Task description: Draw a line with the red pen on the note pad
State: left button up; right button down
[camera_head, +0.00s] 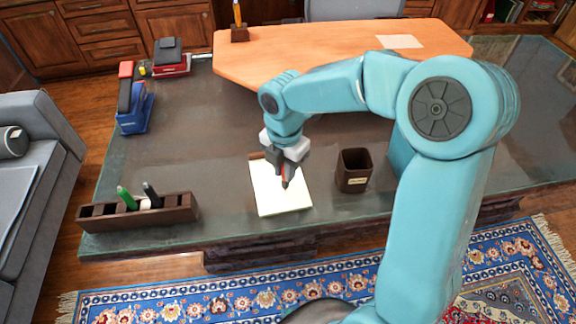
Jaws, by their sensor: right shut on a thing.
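The note pad (281,196) lies on the dark desk near its front edge, with a pale blank-looking page. My right gripper (286,178) is over the upper part of the pad, pointing down. It is shut on the red pen (285,183), of which only a small dark-tipped red part shows between the fingers. I cannot tell whether the pen tip touches the page. No line is visible on the page. My left gripper is out of view.
A dark pen holder (180,213) with a green pen (127,198) and a black pen (151,194) stands at the left. A brown cup (354,171) stands right of the pad. Staplers (134,105) sit at the back left. The desk between is clear.

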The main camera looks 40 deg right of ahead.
jog(key=shift+w+a, duration=0.25)
jog(key=shift+a, duration=0.25)
jog(key=shift+w+a, duration=0.35)
jog(key=shift+a, duration=0.25)
jog(key=shift+a+p, duration=0.1)
jog(key=shift+p, duration=0.2)
jog(key=shift+w+a, duration=0.3)
jog(key=shift+a, duration=0.2)
jog(key=shift+f, duration=0.1)
notch_tip(320, 180, up, 8)
jog(key=p, duration=0.7)
